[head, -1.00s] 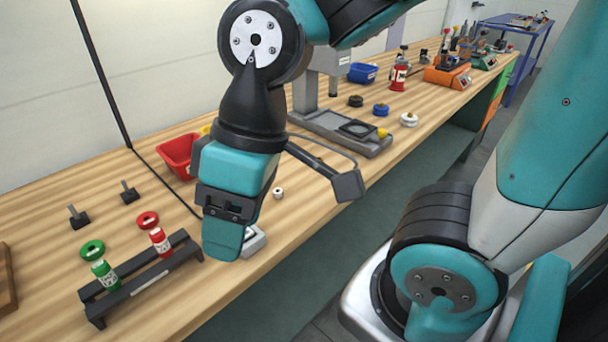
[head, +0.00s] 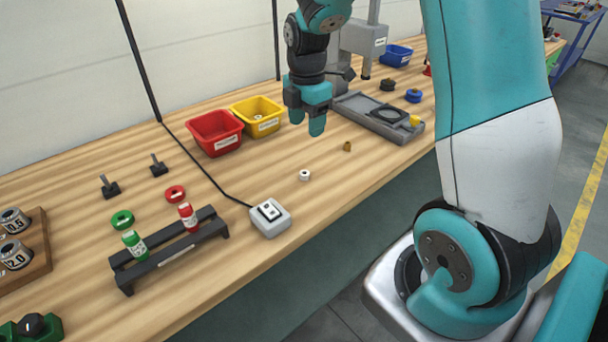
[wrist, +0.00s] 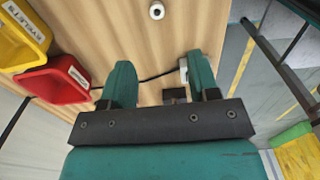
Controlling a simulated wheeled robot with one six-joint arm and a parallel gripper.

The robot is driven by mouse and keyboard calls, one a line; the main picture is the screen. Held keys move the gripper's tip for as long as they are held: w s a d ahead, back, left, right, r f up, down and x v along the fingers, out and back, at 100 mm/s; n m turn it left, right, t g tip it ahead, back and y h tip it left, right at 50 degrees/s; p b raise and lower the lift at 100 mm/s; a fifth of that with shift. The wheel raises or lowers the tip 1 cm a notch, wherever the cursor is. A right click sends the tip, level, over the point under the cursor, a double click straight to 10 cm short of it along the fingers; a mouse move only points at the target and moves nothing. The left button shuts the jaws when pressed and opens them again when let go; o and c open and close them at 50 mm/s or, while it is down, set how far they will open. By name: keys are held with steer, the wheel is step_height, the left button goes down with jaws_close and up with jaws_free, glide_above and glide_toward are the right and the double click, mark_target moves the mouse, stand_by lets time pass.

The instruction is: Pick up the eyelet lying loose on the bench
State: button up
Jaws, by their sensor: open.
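A small white ring with a dark hole, which looks like the eyelet (head: 304,175), lies loose on the bench (head: 240,182) in the head view. It also shows at the top middle of the wrist view (wrist: 157,11). My gripper (head: 307,120) is above the bench, beyond the ring in the head view and apart from it. In the wrist view my gripper (wrist: 160,68) has its two fingers wide apart with nothing between them, and the ring is past the fingertips. A small brown piece (head: 347,146) also lies loose on the bench, right of the ring.
A red bin (head: 216,133) and a yellow bin (head: 258,117) stand at the back. A grey switch box (head: 270,217) with a black cable is near the front edge. A black rack (head: 170,250) with green and red bottles stands left. A grey press base (head: 380,118) is right.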

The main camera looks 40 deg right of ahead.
glide_above(304, 173)
steer(key=f, duration=0.9)
steer(key=shift+s+d+p, duration=0.1)
steer(key=shift+s+p, duration=0.1)
steer(key=shift+p, duration=0.1)
steer(key=shift+w+f+p, duration=0.15)
steer(key=shift+f+p, duration=0.15)
steer(key=shift+f, duration=1)
steer(key=shift+w+f+p, duration=0.1)
steer(key=shift+f+p, duration=0.15)
steer(key=shift+f, duration=1.05)
steer(key=c, duration=1)
